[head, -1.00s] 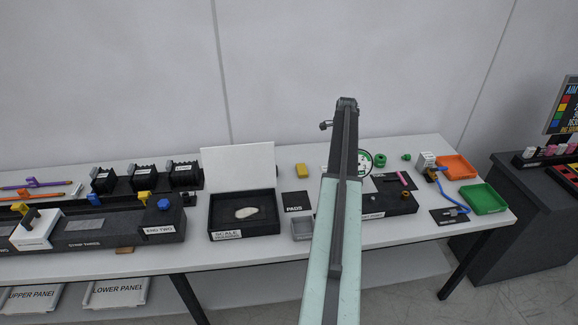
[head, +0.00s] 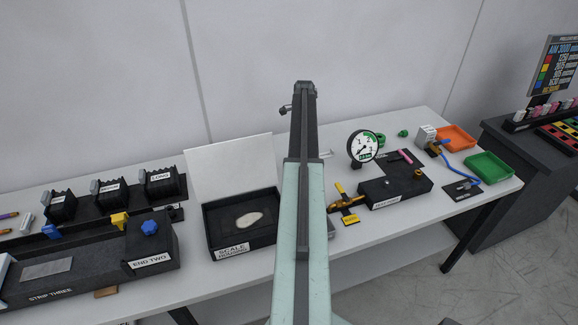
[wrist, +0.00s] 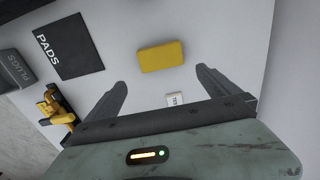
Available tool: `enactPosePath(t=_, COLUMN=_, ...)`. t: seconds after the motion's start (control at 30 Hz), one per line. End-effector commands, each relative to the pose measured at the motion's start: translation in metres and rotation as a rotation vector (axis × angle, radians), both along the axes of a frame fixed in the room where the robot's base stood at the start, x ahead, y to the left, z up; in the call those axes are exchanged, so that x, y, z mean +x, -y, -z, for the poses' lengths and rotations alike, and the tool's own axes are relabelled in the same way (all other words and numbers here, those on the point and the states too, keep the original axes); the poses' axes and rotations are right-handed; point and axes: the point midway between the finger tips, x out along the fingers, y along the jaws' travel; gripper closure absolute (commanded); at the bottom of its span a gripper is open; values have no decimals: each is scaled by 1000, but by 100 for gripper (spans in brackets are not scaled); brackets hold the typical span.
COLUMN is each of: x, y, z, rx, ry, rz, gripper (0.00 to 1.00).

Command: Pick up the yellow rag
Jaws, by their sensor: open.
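The yellow rag (wrist: 161,56) is a small, folded-looking yellow block with rounded corners. It lies on the white bench top in the wrist view, right of the black PADS mat (wrist: 69,47). My gripper (wrist: 162,80) is open and empty, its two dark fingers spread apart. The rag shows beyond the fingertips, roughly centred between them, with bare bench around it. The wrist view does not clearly tell the height of the fingers above the bench. In the head view my arm hides the rag.
A small white label (wrist: 175,100) lies between the fingers. A yellow-handled brass valve (head: 346,201) and a pressure gauge (head: 363,148) stand right of my arm. An open black scale-housing box (head: 226,236) is at its left. Orange (head: 455,137) and green (head: 489,167) trays sit at the right end.

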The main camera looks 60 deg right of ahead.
Motion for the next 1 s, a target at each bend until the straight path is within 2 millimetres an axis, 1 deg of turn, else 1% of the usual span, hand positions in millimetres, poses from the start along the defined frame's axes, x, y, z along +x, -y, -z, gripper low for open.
enactPosePath(t=0.03, x=2, y=-1, z=4, rx=0, ry=0, rz=-3, gripper=0)
enactPosePath(t=0.17, x=5, y=-3, z=4, rx=0, ry=0, rz=-7, gripper=0)
enactPosePath(t=0.37, x=7, y=-4, z=30, rx=0, ry=0, rz=-9, gripper=0)
enactPosePath(t=0.5, x=7, y=-5, z=29, rx=0, ry=0, rz=-9, gripper=0)
enactPosePath(t=0.57, x=8, y=-5, z=33, rx=0, ry=0, rz=-9, gripper=0)
enactPosePath(t=0.67, x=10, y=-7, z=47, rx=0, ry=0, rz=-10, gripper=0)
enactPosePath(t=0.83, x=13, y=-10, z=77, rx=0, ry=0, rz=-10, gripper=0)
enactPosePath(t=0.9, x=13, y=-10, z=83, rx=0, ry=0, rz=-10, gripper=0)
enactPosePath(t=1.0, x=13, y=-10, z=82, rx=0, ry=0, rz=-10, gripper=0)
